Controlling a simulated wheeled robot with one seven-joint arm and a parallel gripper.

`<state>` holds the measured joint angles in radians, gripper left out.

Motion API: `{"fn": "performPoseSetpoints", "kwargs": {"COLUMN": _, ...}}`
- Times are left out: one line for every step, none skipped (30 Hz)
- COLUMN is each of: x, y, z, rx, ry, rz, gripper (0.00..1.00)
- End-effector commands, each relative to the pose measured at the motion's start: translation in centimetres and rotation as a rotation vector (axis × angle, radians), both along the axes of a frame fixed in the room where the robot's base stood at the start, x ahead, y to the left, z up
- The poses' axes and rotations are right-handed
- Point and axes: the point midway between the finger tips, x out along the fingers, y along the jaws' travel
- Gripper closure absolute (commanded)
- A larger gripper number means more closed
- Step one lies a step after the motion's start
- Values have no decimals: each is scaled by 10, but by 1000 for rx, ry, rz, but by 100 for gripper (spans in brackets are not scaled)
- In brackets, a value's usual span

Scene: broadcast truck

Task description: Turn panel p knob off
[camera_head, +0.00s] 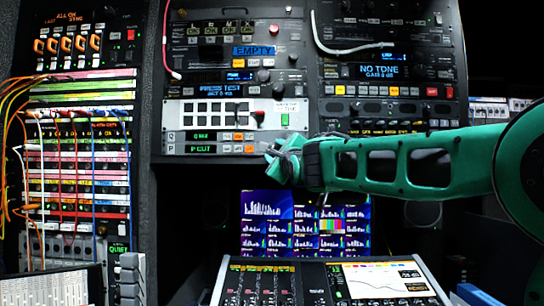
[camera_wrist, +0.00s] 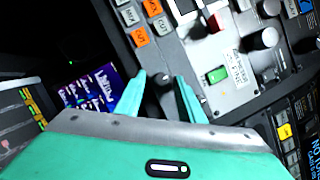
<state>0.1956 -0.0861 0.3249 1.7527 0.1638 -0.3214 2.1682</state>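Panel P (camera_head: 200,149) is the lower of two thin rows on the rack, with a green display reading "P CUT" and small buttons at its right. My gripper (camera_head: 272,160) is at the right end of this row and hides the knob there in the head view. In the wrist view, my gripper (camera_wrist: 160,76) has its two green fingers apart, pointing at the panel face just past the orange buttons (camera_wrist: 140,38). A dark shape that may be the knob (camera_wrist: 152,88) shows between the fingers. I cannot tell whether they touch it.
The Q row (camera_head: 200,136) sits directly above. A white panel with black buttons (camera_head: 215,113), a red knob and a green switch (camera_head: 285,120) is above that. Lit screens (camera_head: 305,225) and a mixing console (camera_head: 330,280) are below. A cabled patch rack (camera_head: 80,160) stands left.

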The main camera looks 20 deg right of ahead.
Motion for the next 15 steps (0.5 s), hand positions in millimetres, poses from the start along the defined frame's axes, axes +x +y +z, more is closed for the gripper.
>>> {"fn": "performPoseSetpoints", "kwargs": {"x": 1, "y": 0, "z": 0, "rx": 0, "ry": 0, "rz": 0, "gripper": 65}}
{"fn": "performPoseSetpoints", "kwargs": {"x": 1, "y": 0, "z": 0, "rx": 0, "ry": 0, "rz": 0, "gripper": 65}}
{"fn": "performPoseSetpoints", "kwargs": {"x": 1, "y": 0, "z": 0, "rx": 0, "ry": 0, "rz": 0, "gripper": 65}}
{"fn": "performPoseSetpoints", "kwargs": {"x": 1, "y": 0, "z": 0, "rx": 0, "ry": 0, "rz": 0, "gripper": 65}}
{"fn": "performPoseSetpoints", "kwargs": {"x": 1, "y": 0, "z": 0, "rx": 0, "ry": 0, "rz": 0, "gripper": 65}}
{"fn": "performPoseSetpoints", "kwargs": {"x": 1, "y": 0, "z": 0, "rx": 0, "ry": 0, "rz": 0, "gripper": 65}}
{"fn": "performPoseSetpoints", "kwargs": {"x": 1, "y": 0, "z": 0, "rx": 0, "ry": 0, "rz": 0, "gripper": 65}}
{"fn": "performPoseSetpoints", "kwargs": {"x": 1, "y": 0, "z": 0, "rx": 0, "ry": 0, "rz": 0, "gripper": 65}}
{"fn": "performPoseSetpoints", "kwargs": {"x": 1, "y": 0, "z": 0, "rx": 0, "ry": 0, "rz": 0, "gripper": 74}}
{"fn": "performPoseSetpoints", "kwargs": {"x": 1, "y": 0, "z": 0, "rx": 0, "ry": -1, "rz": 1, "gripper": 81}}
{"fn": "performPoseSetpoints", "kwargs": {"x": 1, "y": 0, "z": 0, "rx": 0, "ry": 0, "rz": 0, "gripper": 89}}
{"fn": "performPoseSetpoints", "kwargs": {"x": 1, "y": 1, "z": 0, "rx": 0, "ry": 0, "rz": 1, "gripper": 98}}
{"fn": "performPoseSetpoints", "kwargs": {"x": 1, "y": 1, "z": 0, "rx": 0, "ry": 0, "rz": 1, "gripper": 100}}
{"fn": "performPoseSetpoints", "kwargs": {"x": 1, "y": 1, "z": 0, "rx": 0, "ry": 0, "rz": 1, "gripper": 100}}
{"fn": "performPoseSetpoints", "kwargs": {"x": 1, "y": 1, "z": 0, "rx": 0, "ry": 0, "rz": 1, "gripper": 100}}
